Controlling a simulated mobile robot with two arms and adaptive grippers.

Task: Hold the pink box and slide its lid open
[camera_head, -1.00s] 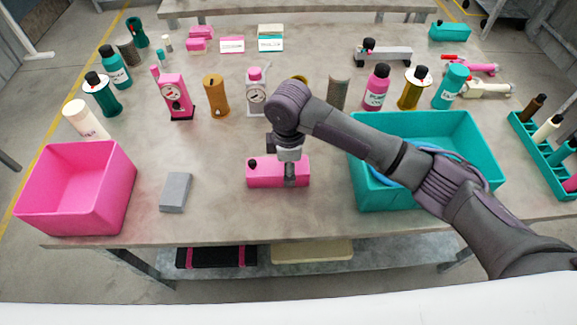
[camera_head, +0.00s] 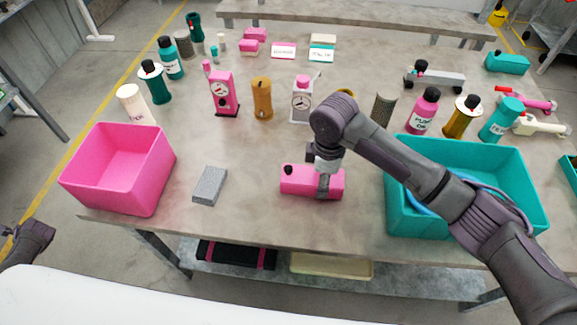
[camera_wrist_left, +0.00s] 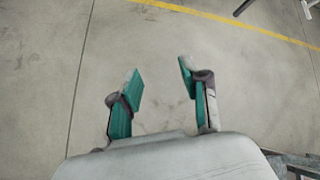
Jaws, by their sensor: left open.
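The pink box (camera_head: 298,180) lies closed on the table, near its front edge, with a small black knob at the left end of its top. My right gripper (camera_head: 323,188) reaches down over the box right of its middle. One finger lies against its front side; the far finger is hidden behind the box. My left gripper (camera_wrist_left: 160,72) is open and empty above bare floor in the left wrist view, away from the box. In the head view, only part of my left arm shows at the lower left edge.
A pink bin (camera_head: 118,170) stands left and a teal bin (camera_head: 470,205) right of the box. A grey block (camera_head: 209,186) lies between the pink bin and the box. Bottles and gauges stand behind, including a pink gauge (camera_head: 222,93). The table around the box's left end is clear.

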